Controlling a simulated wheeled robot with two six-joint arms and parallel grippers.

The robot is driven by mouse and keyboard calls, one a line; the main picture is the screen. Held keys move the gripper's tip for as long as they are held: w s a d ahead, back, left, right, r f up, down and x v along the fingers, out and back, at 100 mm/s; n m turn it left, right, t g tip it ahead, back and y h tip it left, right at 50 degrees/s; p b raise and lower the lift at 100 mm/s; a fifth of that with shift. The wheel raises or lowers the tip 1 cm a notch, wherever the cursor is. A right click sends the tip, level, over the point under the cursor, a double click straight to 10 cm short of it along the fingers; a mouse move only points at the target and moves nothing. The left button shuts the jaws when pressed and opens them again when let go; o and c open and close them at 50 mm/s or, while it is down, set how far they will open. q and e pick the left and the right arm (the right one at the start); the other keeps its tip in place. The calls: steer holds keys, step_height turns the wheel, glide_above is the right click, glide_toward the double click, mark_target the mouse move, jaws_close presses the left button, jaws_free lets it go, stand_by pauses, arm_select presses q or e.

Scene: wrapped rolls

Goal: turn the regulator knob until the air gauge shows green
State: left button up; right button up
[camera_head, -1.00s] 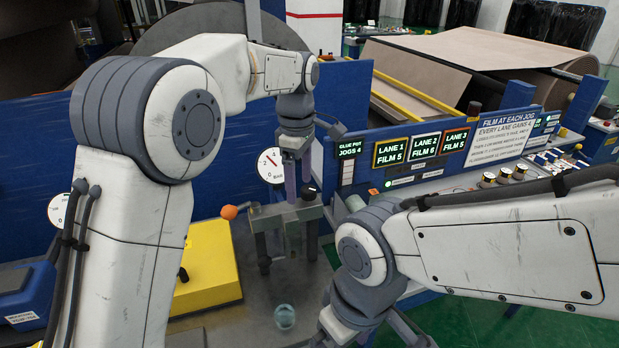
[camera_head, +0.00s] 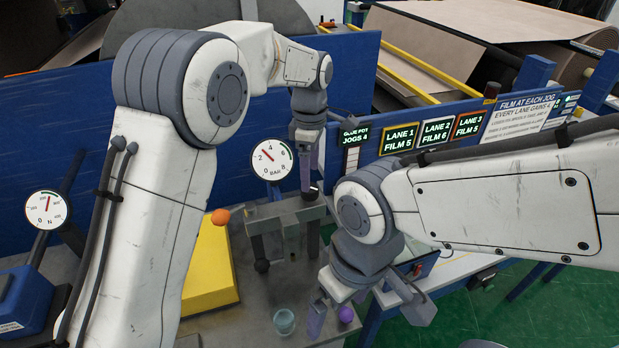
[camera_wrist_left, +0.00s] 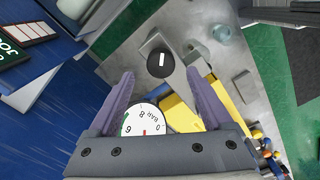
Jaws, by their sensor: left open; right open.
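The air gauge (camera_head: 272,160), a round white dial marked BAR, faces me; its red needle points up-left between 2 and 4, and a green band lies at the upper right of its rim. It also shows in the left wrist view (camera_wrist_left: 146,119), cut off by the gripper. The regulator knob (camera_wrist_left: 161,63) is black with a white mark, in the left wrist view ahead of the fingertips. My left gripper (camera_head: 306,172) is open with nothing held, pointing down above the knob. My right gripper (camera_head: 338,308) is open, low at front, partly hidden by its wrist.
A second dial (camera_head: 46,210) marked N stands at left. Lit lane signs (camera_head: 398,139) line the blue panel.

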mark_target(310, 192)
arm_select(q)
steer(key=shift+f+p, duration=0.35)
steer(key=shift+f, duration=1.6)
jaws_close()
steer(key=shift+s, duration=0.1)
